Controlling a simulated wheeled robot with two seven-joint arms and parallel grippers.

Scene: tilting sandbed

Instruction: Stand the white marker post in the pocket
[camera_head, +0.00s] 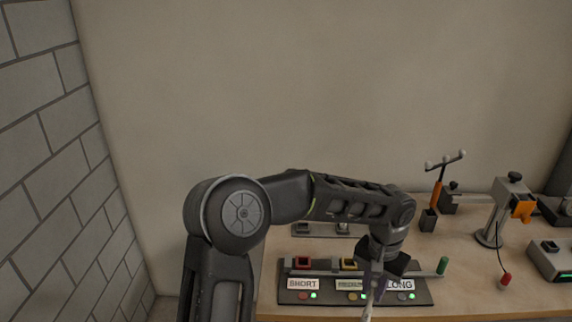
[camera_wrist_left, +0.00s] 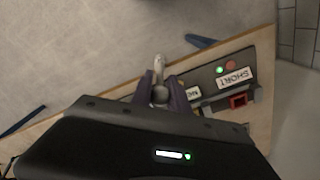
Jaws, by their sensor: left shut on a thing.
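My left gripper (camera_head: 371,288) is shut on the white marker post (camera_head: 368,312), in front of the labelled board (camera_head: 325,298). In the left wrist view the post (camera_wrist_left: 159,66) sticks out between the two dark fingertips (camera_wrist_left: 161,88). The board has a red square pocket (camera_head: 302,263) above the SHORT label and a yellow one (camera_head: 348,263) above the middle label. The area above the LONG label (camera_head: 398,284) is partly hidden by my gripper. I cannot tell which pocket is meant. My right gripper is out of view.
The wooden table (camera_head: 470,296) holds a grey stand (camera_head: 490,228) with an orange part, a red-tipped piece (camera_head: 505,280) and a dark cup (camera_head: 428,220). A grey block wall (camera_head: 50,150) stands at left.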

